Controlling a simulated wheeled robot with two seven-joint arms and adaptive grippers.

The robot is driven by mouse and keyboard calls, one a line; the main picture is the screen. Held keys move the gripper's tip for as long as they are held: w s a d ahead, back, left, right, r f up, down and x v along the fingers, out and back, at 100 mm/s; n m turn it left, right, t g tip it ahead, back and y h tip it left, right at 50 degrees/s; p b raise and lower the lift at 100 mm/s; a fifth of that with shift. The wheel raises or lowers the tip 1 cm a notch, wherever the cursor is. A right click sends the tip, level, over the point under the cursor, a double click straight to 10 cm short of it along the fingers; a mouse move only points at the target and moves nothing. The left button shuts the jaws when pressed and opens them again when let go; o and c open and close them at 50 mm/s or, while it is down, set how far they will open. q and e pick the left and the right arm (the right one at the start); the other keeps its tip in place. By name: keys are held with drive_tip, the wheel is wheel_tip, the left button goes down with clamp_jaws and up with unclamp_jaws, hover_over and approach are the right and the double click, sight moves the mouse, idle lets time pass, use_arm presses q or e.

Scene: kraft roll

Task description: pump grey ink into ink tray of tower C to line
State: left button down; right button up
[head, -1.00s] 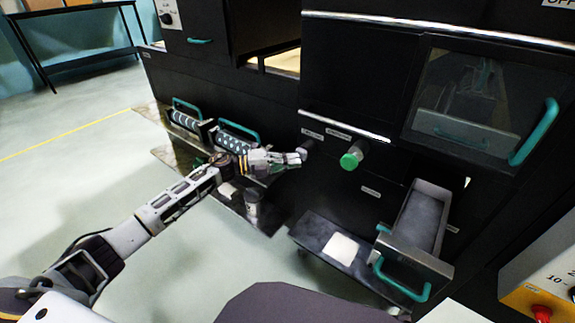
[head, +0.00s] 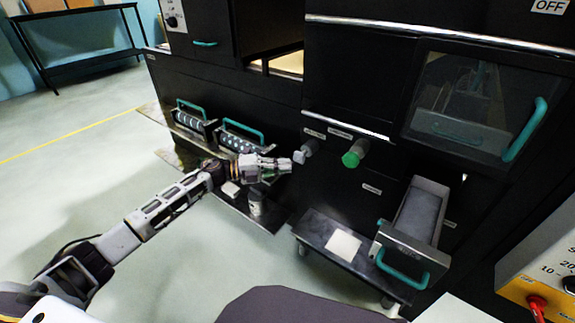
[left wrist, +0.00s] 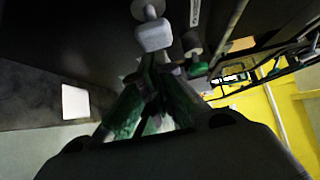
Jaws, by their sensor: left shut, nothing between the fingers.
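A light grey pump knob (head: 300,156) sticks out of the black machine front on a short stem, with a green-capped knob (head: 353,158) to its right. My left gripper (head: 287,165) is shut and empty, its fingertips just in front of the grey knob. In the left wrist view the grey knob (left wrist: 154,37) lies just beyond my closed fingertips (left wrist: 152,66); I cannot tell whether they touch. An open ink tray (head: 410,244) with a teal handle juts out at lower right, grey inside. Its line and exact ink level cannot be made out. My right gripper is not in view.
Two roller units with teal handles (head: 243,130) sit left of the knobs. A low wheeled trolley (head: 320,232) with a white sheet stands below. A bottle (head: 255,203) stands on a lower shelf. A control box (head: 540,262) is at right. The floor at left is clear.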

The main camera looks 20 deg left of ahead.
use_arm(q)
drive_tip(key=p+v, duration=0.1)
drive_tip(key=v, duration=0.7)
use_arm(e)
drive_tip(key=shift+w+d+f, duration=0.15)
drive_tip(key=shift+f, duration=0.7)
use_arm(q)
drive_tip(key=shift+s+a+r, duration=0.1)
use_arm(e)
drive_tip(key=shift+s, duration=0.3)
